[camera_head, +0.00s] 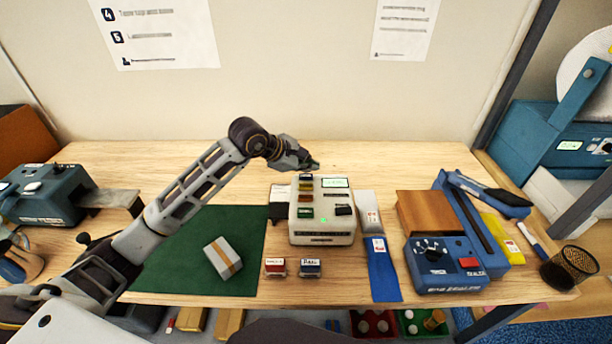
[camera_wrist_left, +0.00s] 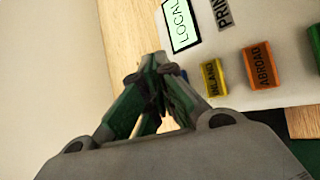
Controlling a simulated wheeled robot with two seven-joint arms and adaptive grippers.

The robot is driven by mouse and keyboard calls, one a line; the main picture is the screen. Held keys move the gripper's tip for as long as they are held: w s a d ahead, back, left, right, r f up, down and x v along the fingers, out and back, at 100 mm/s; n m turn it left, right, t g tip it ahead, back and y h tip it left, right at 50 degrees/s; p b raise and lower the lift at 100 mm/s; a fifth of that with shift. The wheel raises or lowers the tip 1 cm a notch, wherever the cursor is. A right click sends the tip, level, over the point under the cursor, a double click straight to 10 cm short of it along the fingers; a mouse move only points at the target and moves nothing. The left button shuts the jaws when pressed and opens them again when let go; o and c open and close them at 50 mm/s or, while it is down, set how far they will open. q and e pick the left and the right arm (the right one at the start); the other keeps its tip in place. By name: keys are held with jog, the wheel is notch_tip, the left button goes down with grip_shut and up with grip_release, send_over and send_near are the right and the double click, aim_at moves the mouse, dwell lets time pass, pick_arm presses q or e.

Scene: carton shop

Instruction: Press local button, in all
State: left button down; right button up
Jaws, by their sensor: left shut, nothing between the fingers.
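The white label machine (camera_head: 322,232) stands in the middle of the table, with a column of coloured buttons on its top left. The local button is probably the dark blue one (camera_head: 306,177) at the far end; in the left wrist view it is mostly hidden behind the fingers. The yellow INLAND button (camera_wrist_left: 213,78) and orange ABROAD button (camera_wrist_left: 259,65) are clear of the fingers. The display (camera_wrist_left: 181,22) reads LOCAL. My left gripper (camera_head: 314,165) is shut and empty at the machine's far edge, by the blue button; contact cannot be told. My right gripper is out of view.
A green mat (camera_head: 185,265) with a taped parcel (camera_head: 222,258) lies left. Two small stamps, red (camera_head: 275,267) and blue (camera_head: 310,268), stand in front of the machine. A blue sealer (camera_head: 445,265) stands right, a blue device (camera_head: 48,195) far left.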

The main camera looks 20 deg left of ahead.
aim_at(308, 177)
pick_arm(q)
jog(key=shift+r, duration=0.1)
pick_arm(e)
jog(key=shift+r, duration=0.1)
pick_arm(q)
jog(key=shift+r+p, duration=0.55)
jog(key=shift+r, duration=0.65)
jog(key=shift+r+p, duration=0.35)
jog(key=shift+r, duration=0.9)
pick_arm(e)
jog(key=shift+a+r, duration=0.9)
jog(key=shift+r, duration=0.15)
